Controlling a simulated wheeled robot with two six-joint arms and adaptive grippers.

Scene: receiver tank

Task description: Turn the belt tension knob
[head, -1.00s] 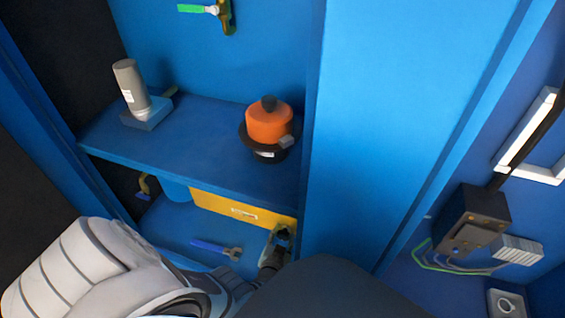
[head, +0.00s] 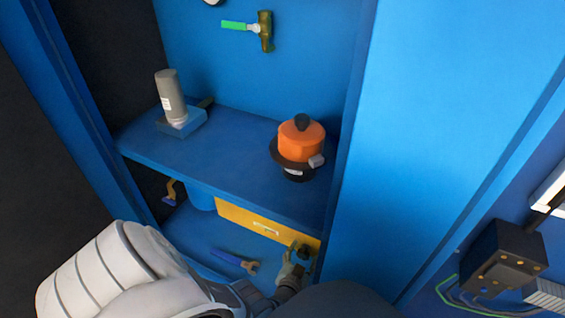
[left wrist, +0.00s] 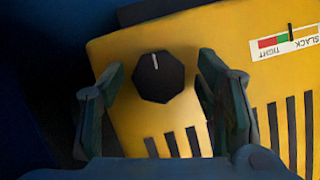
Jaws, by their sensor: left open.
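The black faceted belt tension knob (left wrist: 159,77) has a white line pointing up in the left wrist view. It sits on the yellow housing (left wrist: 110,58), which shows in the head view (head: 236,217) under the blue shelf. My left gripper (left wrist: 162,70) is open, with one finger on each side of the knob and visible gaps between. In the head view the left gripper (head: 297,263) is at the housing's right end. A gauge strip (left wrist: 285,40) marked TIGHT and SLACK is right of the knob; its exact reading is unclear. My right gripper is not seen.
Above the housing is the blue shelf (head: 235,146), bearing an orange-and-black device (head: 301,141) and a grey cylinder on a blue base (head: 171,98). A blue wrench-like tool (head: 234,261) lies on the lower level. A wide blue panel (head: 420,130) bounds the right side.

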